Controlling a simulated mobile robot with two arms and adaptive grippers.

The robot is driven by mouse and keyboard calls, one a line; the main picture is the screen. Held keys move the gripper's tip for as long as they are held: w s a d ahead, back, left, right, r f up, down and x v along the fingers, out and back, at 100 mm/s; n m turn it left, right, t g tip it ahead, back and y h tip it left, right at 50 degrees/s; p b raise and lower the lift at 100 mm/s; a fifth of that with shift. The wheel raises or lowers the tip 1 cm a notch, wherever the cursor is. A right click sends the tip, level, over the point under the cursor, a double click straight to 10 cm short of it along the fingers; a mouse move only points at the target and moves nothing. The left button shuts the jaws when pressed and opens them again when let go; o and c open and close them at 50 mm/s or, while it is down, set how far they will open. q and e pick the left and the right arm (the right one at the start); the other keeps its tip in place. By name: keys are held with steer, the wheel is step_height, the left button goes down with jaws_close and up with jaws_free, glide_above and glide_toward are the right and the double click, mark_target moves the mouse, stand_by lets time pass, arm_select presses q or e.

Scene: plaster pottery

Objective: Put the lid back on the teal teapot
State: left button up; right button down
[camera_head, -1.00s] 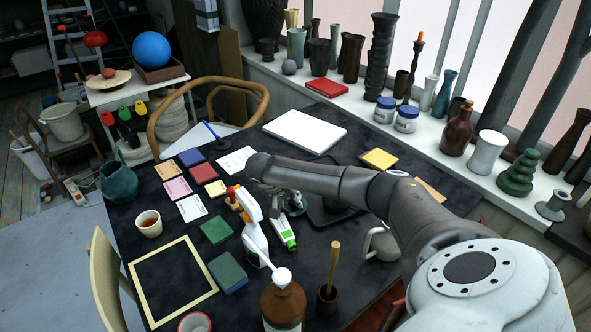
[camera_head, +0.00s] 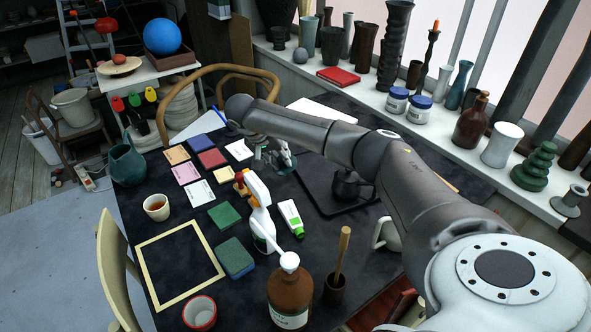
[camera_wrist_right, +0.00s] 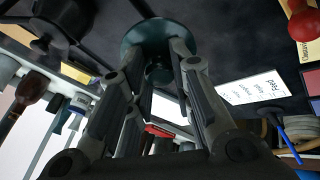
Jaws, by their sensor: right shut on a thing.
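My right gripper (camera_head: 277,160) is over the back middle of the dark table. In the right wrist view its fingers (camera_wrist_right: 158,75) are shut on the knob of a round dark-teal lid (camera_wrist_right: 150,32). A small, very dark teapot (camera_head: 350,187) stands on the black tray (camera_head: 318,192), to the right of the gripper. A dark pot, apparently this teapot, also shows at the upper left of the wrist view (camera_wrist_right: 62,18). The lid is apart from it. My arm hides part of the tray and table behind. My left gripper is not in view.
A white mug (camera_head: 385,232) is near the right. Coloured tiles (camera_head: 212,158) lie left. A teal jug (camera_head: 127,163) stands at the left edge.

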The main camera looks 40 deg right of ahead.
steer(key=w+a+r+b, duration=0.1)
steer(key=w+a+r, duration=0.2)
steer(key=w, duration=0.3)
steer(key=shift+w+a+r+b, duration=0.15)
steer(key=shift+w+a+b, duration=0.2)
steer(key=shift+w+a, duration=0.1)
